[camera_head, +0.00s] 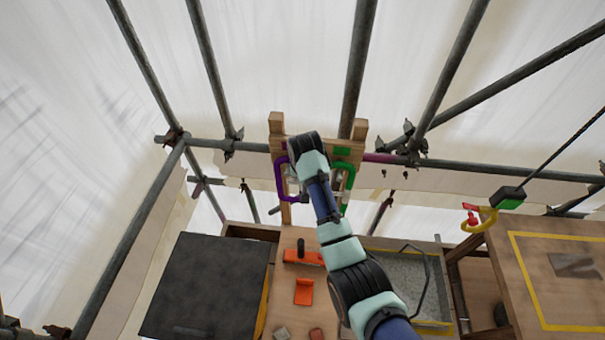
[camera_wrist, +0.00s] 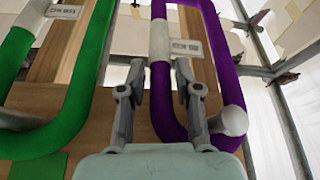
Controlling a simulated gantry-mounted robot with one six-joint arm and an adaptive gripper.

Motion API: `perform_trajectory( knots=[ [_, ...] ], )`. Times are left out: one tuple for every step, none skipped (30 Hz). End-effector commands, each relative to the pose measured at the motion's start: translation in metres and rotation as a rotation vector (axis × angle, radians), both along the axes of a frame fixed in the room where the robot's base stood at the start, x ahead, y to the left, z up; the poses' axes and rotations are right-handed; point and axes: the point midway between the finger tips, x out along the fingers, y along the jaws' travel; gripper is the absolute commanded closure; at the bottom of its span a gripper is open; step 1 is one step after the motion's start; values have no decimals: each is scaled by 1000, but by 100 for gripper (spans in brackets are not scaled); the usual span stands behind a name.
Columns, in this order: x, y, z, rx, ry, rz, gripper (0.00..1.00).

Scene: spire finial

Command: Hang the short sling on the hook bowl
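A purple sling (camera_head: 279,180) and a green sling (camera_head: 350,178) hang side by side on an upright wooden rack; their label print is too small to read. In the wrist view the purple sling (camera_wrist: 162,95) is at the right and the green sling (camera_wrist: 98,50) at the left. My gripper (camera_wrist: 160,85) is open, its fingers apart on either side of the purple sling's near strand, below its white sleeve. Contact cannot be told. In the head view my arm partly hides the rack. The yellow hook (camera_head: 482,222) with a red latch hangs at the right under a green block.
A wooden box (camera_head: 560,285) with a yellow outline stands below the hook. A bench (camera_head: 285,255) carries orange items. A dark panel (camera_head: 205,285) lies left, a grey tray (camera_head: 400,270) right. Scaffold tubes (camera_head: 480,170) cross behind the rack. A pale peg end (camera_wrist: 230,122) shows beside the right finger.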

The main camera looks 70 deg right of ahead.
Motion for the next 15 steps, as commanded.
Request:
perform_trajectory(
  knots=[
    [0, 0, 0, 0, 0, 0, 53],
    [0, 0, 0, 0, 0, 0, 53],
    [0, 0, 0, 0, 0, 0, 53],
    [0, 0, 0, 0, 0, 0, 53],
    [0, 0, 0, 0, 0, 0, 53],
    [0, 0, 0, 0, 0, 0, 53],
    [0, 0, 0, 0, 0, 0, 53],
    [0, 0, 0, 0, 0, 0, 53],
    [0, 0, 0, 0, 0, 0, 53],
    [0, 0, -1, -1, 0, 0, 53],
    [0, 0, -2, -1, 0, 0, 53],
    [0, 0, -4, -1, -2, 0, 53],
    [0, 0, -4, -2, -2, 0, 53],
    [0, 2, 5, -4, -3, 0, 53],
    [-2, 4, 14, -5, -4, -1, 53]
  ],
)
